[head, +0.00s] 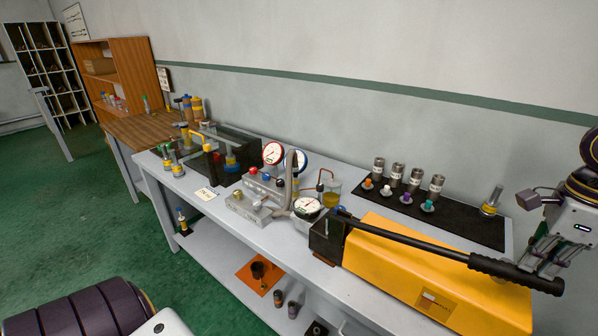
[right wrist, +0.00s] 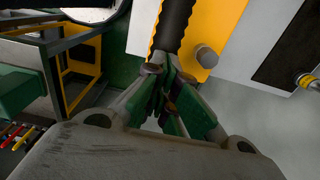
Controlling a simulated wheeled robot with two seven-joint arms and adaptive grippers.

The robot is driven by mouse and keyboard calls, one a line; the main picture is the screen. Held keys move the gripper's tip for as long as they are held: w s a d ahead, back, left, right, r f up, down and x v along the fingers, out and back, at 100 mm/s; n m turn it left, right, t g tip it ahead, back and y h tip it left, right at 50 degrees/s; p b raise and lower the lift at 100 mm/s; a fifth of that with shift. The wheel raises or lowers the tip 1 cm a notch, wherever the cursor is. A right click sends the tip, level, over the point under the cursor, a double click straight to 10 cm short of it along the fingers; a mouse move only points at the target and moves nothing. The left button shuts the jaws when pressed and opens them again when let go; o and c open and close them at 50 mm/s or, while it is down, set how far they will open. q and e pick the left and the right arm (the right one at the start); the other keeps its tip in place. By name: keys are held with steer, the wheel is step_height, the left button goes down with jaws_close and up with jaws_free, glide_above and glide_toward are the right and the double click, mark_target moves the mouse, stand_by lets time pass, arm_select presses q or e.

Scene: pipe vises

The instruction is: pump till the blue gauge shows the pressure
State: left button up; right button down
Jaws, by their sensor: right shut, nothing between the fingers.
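The yellow hand pump (head: 430,262) lies on the bench at the right, with its long black lever (head: 420,242) running low along its top. The lever's ribbed grip (head: 512,273) is at the right end. My right gripper (head: 535,263) is shut and empty, with its fingertips close above the grip. In the right wrist view the shut fingers (right wrist: 168,80) are at the end of the ribbed black grip (right wrist: 174,28); I cannot tell whether they touch it. The blue-rimmed gauge (head: 298,158) stands behind a grey hose that partly hides it; its reading is too small to tell. My left gripper is out of view.
A red-rimmed gauge (head: 272,152) and a white-faced gauge (head: 307,206) stand nearby, with a valve block (head: 262,190) and a glass beaker (head: 331,193). A black mat (head: 460,225) with several metal cylinders lies behind the pump. Wall behind; green floor in front.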

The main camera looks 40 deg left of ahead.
arm_select(q)
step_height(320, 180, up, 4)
steer(key=p, duration=0.4)
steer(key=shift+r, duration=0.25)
arm_select(e)
step_height(320, 180, up, 7)
steer(key=a, duration=0.2)
steer(key=shift+r, duration=0.15)
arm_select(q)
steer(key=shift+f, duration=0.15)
arm_select(e)
steer(key=shift+f, duration=0.2)
